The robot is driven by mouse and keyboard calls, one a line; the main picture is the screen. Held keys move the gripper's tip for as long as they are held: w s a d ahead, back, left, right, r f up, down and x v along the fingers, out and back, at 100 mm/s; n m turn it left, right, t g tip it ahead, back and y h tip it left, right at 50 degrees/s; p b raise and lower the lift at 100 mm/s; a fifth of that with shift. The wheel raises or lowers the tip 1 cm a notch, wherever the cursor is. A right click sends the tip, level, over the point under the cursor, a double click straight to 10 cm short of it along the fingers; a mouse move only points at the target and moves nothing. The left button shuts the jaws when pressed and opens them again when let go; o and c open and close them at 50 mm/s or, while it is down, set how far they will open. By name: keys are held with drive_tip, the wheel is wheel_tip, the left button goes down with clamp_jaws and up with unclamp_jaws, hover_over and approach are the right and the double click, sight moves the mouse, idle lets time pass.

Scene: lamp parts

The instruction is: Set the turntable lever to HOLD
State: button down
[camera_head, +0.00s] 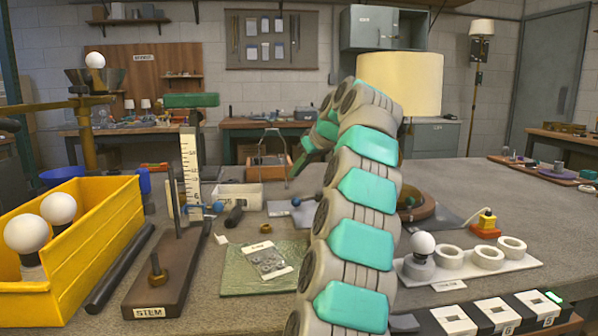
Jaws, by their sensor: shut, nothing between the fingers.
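My arm rises through the middle of the view and bends over at the top. My gripper (288,182) points down to the left, shut and empty, small in the view. Just below its tip is a small dark blue ball (295,201) on a short rod that runs right behind my arm. It may be the lever's knob; I cannot tell whether they touch. No HOLD mark is readable.
A yellow bin (95,245) with white bulbs and a STEM board (165,275) stand at left. A green mat (262,268) with a bag of small parts lies left of my arm. A white tray (470,268) with a bulb and rings lies at right.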

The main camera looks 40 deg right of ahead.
sight(308, 199)
drive_tip(key=b+x, duration=0.1)
drive_tip(key=x, duration=0.7)
drive_tip(key=shift+d+f, duration=0.1)
drive_tip(key=shift+f, duration=0.3)
drive_tip(key=s+b, duration=0.3)
drive_tip(key=shift+s+f, duration=0.15)
drive_tip(key=shift+s, duration=0.3)
